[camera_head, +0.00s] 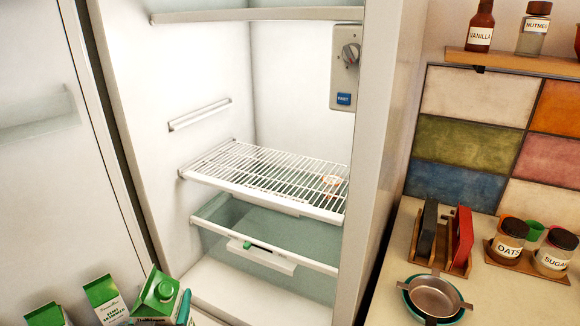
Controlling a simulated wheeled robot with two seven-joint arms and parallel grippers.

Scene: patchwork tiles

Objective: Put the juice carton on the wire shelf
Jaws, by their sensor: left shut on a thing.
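The wire shelf (262,172) is white and spans the inside of the open fridge at mid height. Its bars are bare apart from a small orange mark (331,182) at the right. A green and white carton (156,296) with a gabled top and round cap stands tilted at the bottom edge, lower than the shelf and to its left. My left gripper (183,308) shows only as a small teal piece at this carton's right side, shut on it. The rest of the gripper is hidden or out of frame. I cannot read "juice" on the carton. My right gripper is not in view.
Two more green-topped cartons (105,298) are at the lower left, beside the open door (50,150). A clear drawer (262,236) lies under the wire shelf, and another shelf (262,14) is above. The fridge's right wall borders a counter with jars and a pan (434,297).

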